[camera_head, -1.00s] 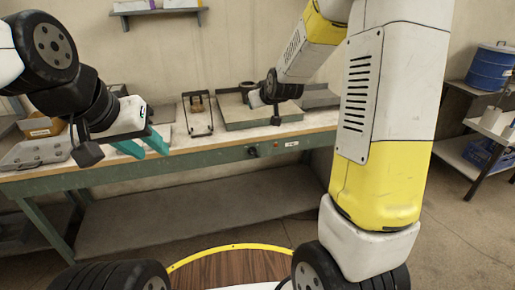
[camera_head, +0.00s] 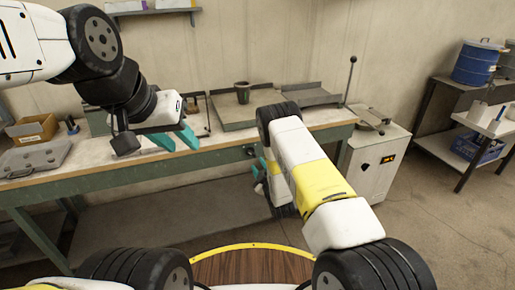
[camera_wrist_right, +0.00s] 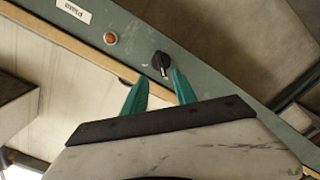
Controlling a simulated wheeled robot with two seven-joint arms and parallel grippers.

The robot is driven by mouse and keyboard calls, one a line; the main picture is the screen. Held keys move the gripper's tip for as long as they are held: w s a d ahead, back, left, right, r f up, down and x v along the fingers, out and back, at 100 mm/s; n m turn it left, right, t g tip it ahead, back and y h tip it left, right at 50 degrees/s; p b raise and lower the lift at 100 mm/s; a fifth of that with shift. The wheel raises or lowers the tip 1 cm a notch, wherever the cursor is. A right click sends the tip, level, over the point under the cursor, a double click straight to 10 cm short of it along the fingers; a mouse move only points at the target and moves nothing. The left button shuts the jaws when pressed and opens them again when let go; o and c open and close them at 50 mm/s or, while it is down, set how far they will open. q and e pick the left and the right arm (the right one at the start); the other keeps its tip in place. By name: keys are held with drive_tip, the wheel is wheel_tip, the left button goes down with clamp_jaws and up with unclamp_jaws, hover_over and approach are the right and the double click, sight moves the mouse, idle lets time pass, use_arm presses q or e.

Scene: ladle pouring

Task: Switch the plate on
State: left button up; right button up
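The plate (camera_head: 231,118) is a flat grey slab on the workbench, with a small dark pot (camera_head: 242,92) on it. In the right wrist view, a black knob (camera_wrist_right: 160,62) sits on the green bench front, beside an orange round lamp or button (camera_wrist_right: 110,38) and a label reading "Plate" (camera_wrist_right: 73,11). My right gripper (camera_wrist_right: 160,75) is open; its teal fingertips lie either side of the knob in the picture. I cannot tell whether they touch it. My left gripper (camera_head: 184,147) is open and empty, in front of the bench's front edge in the head view.
A cardboard box (camera_head: 33,129) and a grey lidded case (camera_head: 36,158) are on the bench's left. A white cabinet (camera_head: 370,165) with a tall lever stands at its right end. Shelving with a blue drum (camera_head: 478,62) is farther right.

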sight(252, 154)
drive_tip(key=shift+x, duration=3.8)
drive_tip(key=shift+f, duration=0.2)
clamp_jaws()
